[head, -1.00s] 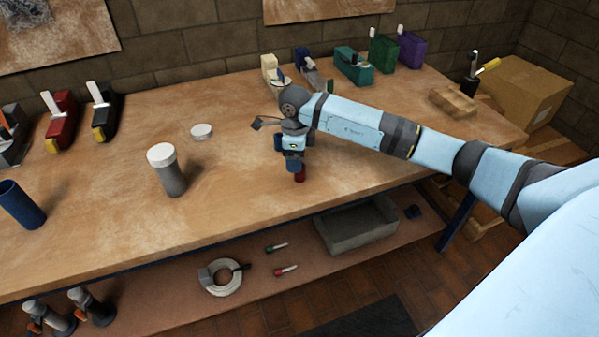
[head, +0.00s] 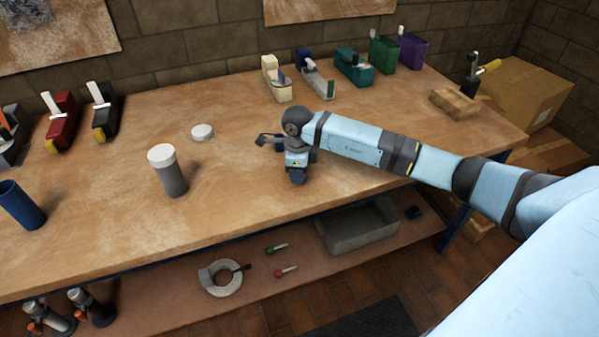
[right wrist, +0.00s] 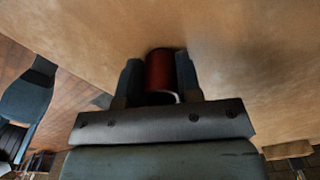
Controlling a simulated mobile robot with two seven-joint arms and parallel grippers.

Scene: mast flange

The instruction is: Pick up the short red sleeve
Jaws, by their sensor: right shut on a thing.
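The short red sleeve (right wrist: 160,72) stands between the two fingers of my right gripper (right wrist: 160,82) in the right wrist view, with a finger against each side. A pale curved rim shows at its near end. In the head view my right gripper (head: 298,177) is low over the front part of the workbench, and its body hides the sleeve. The right gripper is shut on the sleeve. I cannot tell whether the sleeve still touches the bench top. My left gripper is not in view.
The workbench (head: 240,190) is clear around the gripper. A grey cylinder with a white cap (head: 168,172), a white disc (head: 202,132) and a blue tube (head: 22,205) stand to the left. Tape dispensers line the back. A lower shelf holds a grey bin (head: 358,230).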

